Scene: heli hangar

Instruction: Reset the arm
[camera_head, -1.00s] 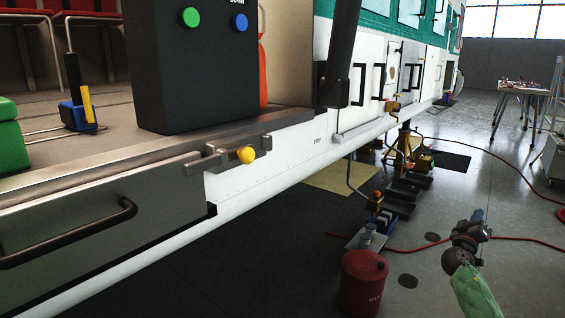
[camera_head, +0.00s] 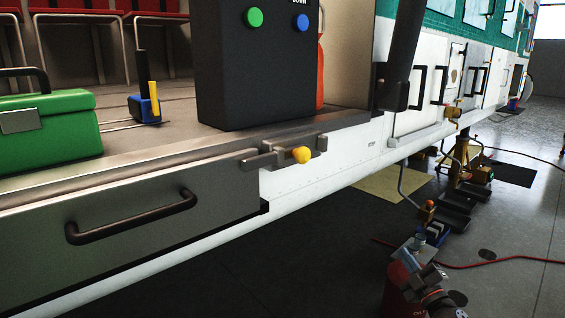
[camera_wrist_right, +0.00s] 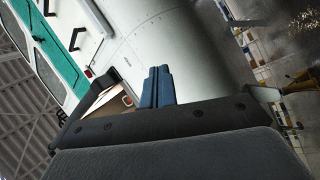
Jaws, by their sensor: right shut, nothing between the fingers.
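My right gripper (camera_head: 428,278) shows at the bottom right of the head view, low and partly cut off by the frame edge, in front of a red can (camera_head: 395,290). In the right wrist view its blue fingers (camera_wrist_right: 158,86) are together with nothing between them. The white helicopter side fills the upper part of that wrist view. I cannot tell from the head view how far the gripper is from the can. My left gripper is not in view.
The helicopter's open cabin floor is at left, with a green toolbox (camera_head: 48,132), a dark box with green and blue buttons (camera_head: 258,75), and a drawer handle (camera_head: 130,216) below. A yellow knob (camera_head: 301,155) sticks out. A red hose (camera_head: 500,260) lies on the floor.

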